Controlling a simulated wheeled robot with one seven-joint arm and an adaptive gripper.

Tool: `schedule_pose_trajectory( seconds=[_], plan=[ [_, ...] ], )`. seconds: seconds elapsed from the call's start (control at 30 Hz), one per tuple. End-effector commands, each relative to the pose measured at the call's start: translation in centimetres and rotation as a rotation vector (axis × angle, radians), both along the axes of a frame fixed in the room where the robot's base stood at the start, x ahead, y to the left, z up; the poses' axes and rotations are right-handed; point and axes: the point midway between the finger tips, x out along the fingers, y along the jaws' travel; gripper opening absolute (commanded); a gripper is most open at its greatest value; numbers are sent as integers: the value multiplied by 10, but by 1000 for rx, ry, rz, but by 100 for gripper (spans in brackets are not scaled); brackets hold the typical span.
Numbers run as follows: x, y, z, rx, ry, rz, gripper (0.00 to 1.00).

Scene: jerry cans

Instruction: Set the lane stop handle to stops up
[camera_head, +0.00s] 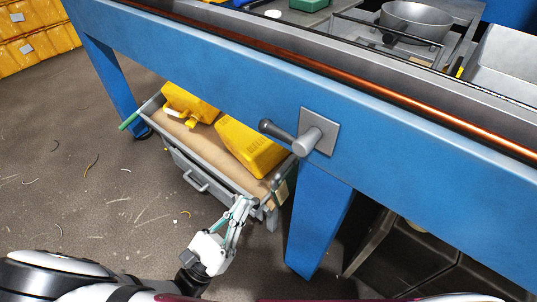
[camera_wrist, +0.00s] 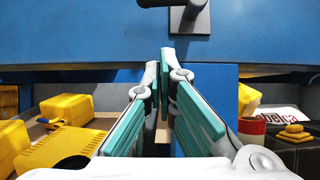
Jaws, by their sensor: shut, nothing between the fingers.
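The lane stop handle (camera_head: 277,131) is a lever with a dark grip and a grey hub on a square grey plate (camera_head: 327,143), fixed to the side of the blue beam. In the head view its grip points left and slightly up from the hub. In the wrist view the handle (camera_wrist: 154,3) is cut off by the top edge, with the plate (camera_wrist: 198,20) beside it. My gripper (camera_head: 243,203) is below and left of the handle, apart from it. In the wrist view its teal-padded fingers (camera_wrist: 166,58) are shut and empty, pointing at the blue structure.
A low cart (camera_head: 197,182) with yellow jerry cans (camera_head: 250,147) stands under the blue beam (camera_head: 215,57), left of a blue leg (camera_head: 313,225). A red cup (camera_wrist: 252,130) shows at right in the wrist view. Open floor lies at left.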

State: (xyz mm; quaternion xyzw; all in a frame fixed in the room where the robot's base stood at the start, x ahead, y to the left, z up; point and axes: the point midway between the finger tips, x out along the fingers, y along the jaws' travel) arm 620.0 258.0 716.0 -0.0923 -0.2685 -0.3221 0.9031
Motion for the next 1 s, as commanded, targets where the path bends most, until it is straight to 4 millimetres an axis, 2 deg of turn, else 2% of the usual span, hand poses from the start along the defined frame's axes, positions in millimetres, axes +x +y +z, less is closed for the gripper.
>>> schedule_pose_trajectory(
  seconds=[0.37,0.57,1.0],
  plan=[
    [-1,4,-4,-14,-7,22,0],
    [5,0,1,-13,-7,21,0],
    [57,-42,45,-12,-8,17,0]
  ],
)
